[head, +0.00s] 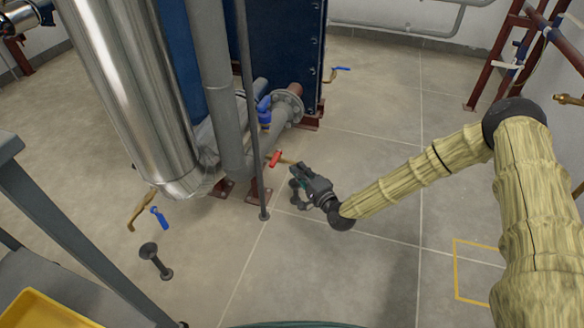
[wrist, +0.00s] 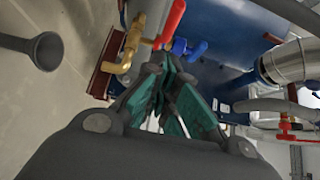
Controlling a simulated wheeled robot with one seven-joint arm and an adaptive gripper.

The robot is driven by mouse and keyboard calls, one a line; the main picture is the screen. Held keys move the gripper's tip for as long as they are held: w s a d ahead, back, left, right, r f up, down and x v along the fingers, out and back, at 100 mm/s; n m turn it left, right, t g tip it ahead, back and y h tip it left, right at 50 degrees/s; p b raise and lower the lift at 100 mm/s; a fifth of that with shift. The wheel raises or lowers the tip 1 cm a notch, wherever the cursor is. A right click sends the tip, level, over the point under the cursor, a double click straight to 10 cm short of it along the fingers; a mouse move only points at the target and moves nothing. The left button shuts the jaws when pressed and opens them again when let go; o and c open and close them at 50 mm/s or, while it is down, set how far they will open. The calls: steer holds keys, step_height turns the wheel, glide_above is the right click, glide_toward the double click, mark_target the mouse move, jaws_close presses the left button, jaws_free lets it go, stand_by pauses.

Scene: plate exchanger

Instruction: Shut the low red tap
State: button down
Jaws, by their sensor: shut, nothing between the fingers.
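The low red tap (head: 275,158) sits on a thin brass pipe near the floor, at the foot of the grey pipes. In the wrist view its red lever (wrist: 171,22) slants up from a brass body (wrist: 131,48). My gripper (head: 297,173) is low, just right of the tap in the head view. In the wrist view its green-padded fingers (wrist: 158,75) are shut and empty. The fingertips point close to the brass body and lever; whether they touch cannot be told.
A blue-handled valve (head: 264,110) is just behind the tap. A thin grey post (head: 254,120) stands left of my gripper. A wide steel pipe (head: 130,90) and another blue lever (head: 160,217) are further left.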

steer(key=a+p+v, duration=0.1)
steer(key=p+v, duration=0.2)
steer(key=v, duration=0.6)
steer(key=s+a+f+n+g+h+p, duration=0.1)
steer(key=s+a+f+n+g, duration=0.25)
steer(key=s, duration=0.55)
steer(key=s+f+n+g+h+p, duration=0.1)
steer(key=s+f+n+g, duration=0.2)
steer(key=s+f+g, duration=0.5)
steer(key=s+d+r+n+g+h+p, duration=0.1)
steer(key=s+d+n+g+h, duration=0.15)
steer(key=s+d, duration=0.7)
steer(key=s+d+r+n+g+h, duration=0.2)
steer(key=s+d+n+h, duration=0.3)
steer(key=s, duration=0.8)
step_height(320, 180, up, 38)
steer(key=m+p, duration=0.2)
steer(key=p, duration=3.6)
steer(key=shift+s+d+y, duration=0.25)
steer(key=shift+d+y, duration=0.1)
steer(key=shift+d, duration=0.1)
